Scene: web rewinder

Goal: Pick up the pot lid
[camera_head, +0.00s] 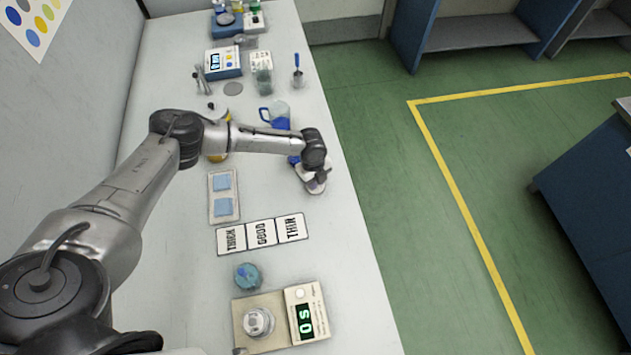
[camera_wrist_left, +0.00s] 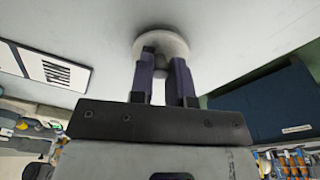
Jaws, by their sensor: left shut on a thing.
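The pot lid (camera_wrist_left: 163,42) is a round, pale grey disc with a small knob, seen in the left wrist view. The two dark fingers of my left gripper (camera_wrist_left: 162,72) are shut on its knob. In the head view my left gripper (camera_head: 316,184) is over the right part of the white table, close to its edge, and the lid is hard to make out there. Whether the lid touches the table is unclear. My right gripper is not in view.
On the white table (camera_head: 170,290) are a blue-handled jug (camera_head: 279,112), a tray with blue squares (camera_head: 211,206), cards reading THICK, GOOD, THIN (camera_head: 262,234), a blue-topped jar (camera_head: 248,277) and a scale (camera_head: 304,312). Green floor lies beyond the right edge.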

